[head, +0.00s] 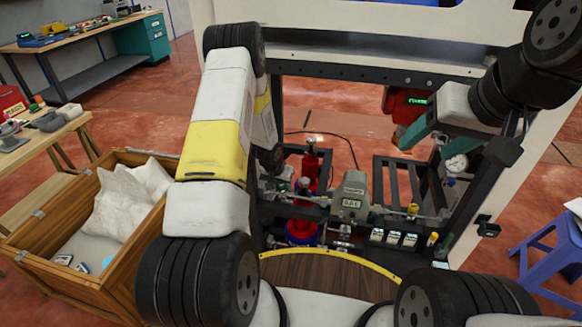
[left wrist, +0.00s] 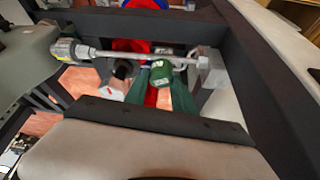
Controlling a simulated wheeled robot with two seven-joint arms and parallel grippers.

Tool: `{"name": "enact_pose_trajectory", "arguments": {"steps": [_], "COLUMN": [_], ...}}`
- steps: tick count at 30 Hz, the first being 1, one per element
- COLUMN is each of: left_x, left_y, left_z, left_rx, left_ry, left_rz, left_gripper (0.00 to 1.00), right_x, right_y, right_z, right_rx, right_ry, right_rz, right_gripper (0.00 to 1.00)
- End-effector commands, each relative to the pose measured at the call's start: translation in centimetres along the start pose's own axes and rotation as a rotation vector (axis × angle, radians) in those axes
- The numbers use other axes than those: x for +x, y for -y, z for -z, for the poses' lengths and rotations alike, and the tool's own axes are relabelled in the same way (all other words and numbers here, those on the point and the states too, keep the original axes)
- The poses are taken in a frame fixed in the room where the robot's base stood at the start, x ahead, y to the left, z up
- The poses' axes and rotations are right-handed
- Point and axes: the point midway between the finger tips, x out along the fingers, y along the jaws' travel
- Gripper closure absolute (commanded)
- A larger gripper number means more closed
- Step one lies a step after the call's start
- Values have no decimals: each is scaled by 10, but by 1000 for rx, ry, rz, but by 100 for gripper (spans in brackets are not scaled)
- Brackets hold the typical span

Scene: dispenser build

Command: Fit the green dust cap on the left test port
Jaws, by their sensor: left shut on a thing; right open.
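The green dust cap (left wrist: 161,73) is held between the green fingertips of my left gripper (left wrist: 160,87) in the left wrist view. It is close to a thin metal pipe (left wrist: 130,55). I cannot tell whether it touches a port. In the head view my left arm hides most of this gripper and the cap. The left test port is not clearly distinguishable. My right gripper (head: 437,157) is open near a round gauge (head: 456,163), right of the meter.
A dark frame surrounds the pipework, with a red canister (head: 311,168) inside. A yellow knob or cap (head: 413,210) is on the right of the pipe. A wooden crate (head: 95,285) stands at left and a blue stool (head: 545,250) at right. A grey block (left wrist: 211,69) ends the pipe.

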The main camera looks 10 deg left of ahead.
Motion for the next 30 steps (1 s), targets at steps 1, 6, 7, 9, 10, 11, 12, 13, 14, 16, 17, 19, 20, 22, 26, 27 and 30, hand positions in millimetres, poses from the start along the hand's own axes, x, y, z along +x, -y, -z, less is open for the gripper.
{"name": "enact_pose_trajectory", "arguments": {"steps": [1, 6, 7, 9, 10, 11, 12, 13, 14, 16, 17, 19, 20, 22, 26, 27, 30], "left_x": [0, 0, 0, 0, 0, 0, 0, 0, 0, 0, 0, 0, 0, 0, 0, -1, -5], "left_y": [0, 0, 0, 0, 0, 0, 0, 0, 0, 0, 0, 0, 0, 0, 0, 0, 0], "left_z": [0, 0, 0, 0, 0, 0, 0, 0, 0, 0, 0, 0, 0, 0, 0, 1, 3], "left_rx": [0, 0, 0, 0, 0, 0, 0, 0, 0, 0, 0, 0, 0, 0, 0, 0, -1], "left_ry": [0, 0, 0, 0, 0, 0, 0, 0, 0, 0, 0, 0, 0, 0, 0, -1, -2], "left_rz": [0, 0, 0, 0, 0, 0, 0, 0, 0, 0, 0, 0, 0, 0, 0, 0, 0], "left_gripper": [100, 57, 51, 44, 44, 44, 44, 44, 44, 38, 32, 29, 29, 29, 29, 29, 29], "right_x": [0, 0, 0, 0, 0, 0, 0, 0, 0, 0, 0, 0, 0, 0, 0, 0, 0], "right_y": [0, 0, 0, 0, 0, 0, 0, 0, 0, 0, 0, 0, 0, 0, 0, 0, 0], "right_z": [0, 0, 0, 0, 0, 0, 0, 0, 0, 0, 0, 0, 0, 0, 0, 0, 0], "right_rx": [0, 0, 0, 0, 0, 0, 0, 0, 0, 0, 0, 0, 0, 0, 0, 0, 0], "right_ry": [0, 0, 0, 0, 0, 0, 0, 0, 0, 0, 0, 0, 0, 0, 0, 0, 0], "right_rz": [0, 0, 0, 0, 0, 0, 0, 0, 0, 0, 0, 0, 0, 0, 0, 0, 0], "right_gripper": [39, 39, 39, 39, 39, 39, 39, 39, 39, 39, 39, 39, 39, 39, 39, 39, 39]}}
